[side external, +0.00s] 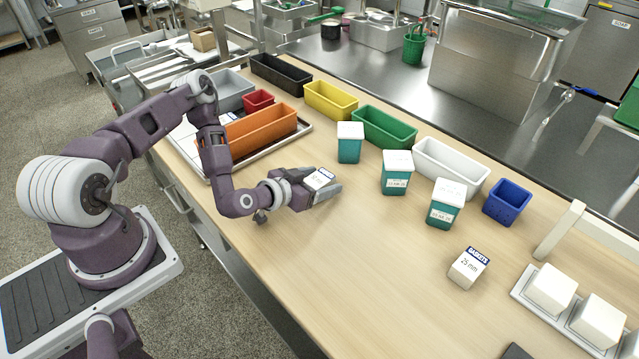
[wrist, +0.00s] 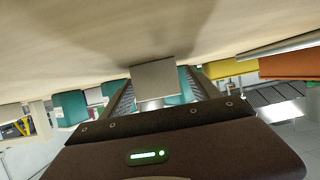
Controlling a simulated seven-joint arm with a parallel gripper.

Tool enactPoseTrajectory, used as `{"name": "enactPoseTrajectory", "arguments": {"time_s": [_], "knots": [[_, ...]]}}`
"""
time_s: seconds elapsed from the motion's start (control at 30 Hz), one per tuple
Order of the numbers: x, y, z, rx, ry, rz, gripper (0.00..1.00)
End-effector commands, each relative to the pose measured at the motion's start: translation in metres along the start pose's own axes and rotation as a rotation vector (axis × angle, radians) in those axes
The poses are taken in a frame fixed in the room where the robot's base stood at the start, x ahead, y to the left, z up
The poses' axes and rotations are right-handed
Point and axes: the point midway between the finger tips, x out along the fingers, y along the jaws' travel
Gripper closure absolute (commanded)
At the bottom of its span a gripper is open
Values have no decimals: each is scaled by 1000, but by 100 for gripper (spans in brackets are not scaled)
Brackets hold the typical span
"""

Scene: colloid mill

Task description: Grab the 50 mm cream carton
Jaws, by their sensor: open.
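A small cream carton with a blue-edged label (side external: 319,180) sits low over the wooden table, at my gripper's jaws. Its print is too small to read surely. My gripper (side external: 322,191) lies low and nearly level, reaching right. In the wrist view the plain face of the carton (wrist: 155,80) shows between the two fingers of my gripper (wrist: 160,88), with gaps at its sides. The jaws are open. A second cream carton (side external: 467,267) stands apart at the right front, its label reading "25 mm" under a blue band.
Several teal, white-lidded containers (side external: 397,173) stand right of my gripper. Behind are yellow (side external: 331,99), green (side external: 384,127), white (side external: 450,166) and blue (side external: 507,202) bins. An orange bin (side external: 262,130) sits on a tray behind my forearm. The front-middle table is clear.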

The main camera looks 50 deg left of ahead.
Motion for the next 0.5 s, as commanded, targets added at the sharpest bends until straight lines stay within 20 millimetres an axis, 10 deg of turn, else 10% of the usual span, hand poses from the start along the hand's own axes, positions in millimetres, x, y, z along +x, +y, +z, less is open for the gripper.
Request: {"name": "enactPoseTrajectory", "arguments": {"time_s": [0.1,0.4,0.5], "knots": [[0,0,0,0,0,0,31],[-1,0,0,0,0,1,90],[-1,0,0,0,0,1,95]]}}
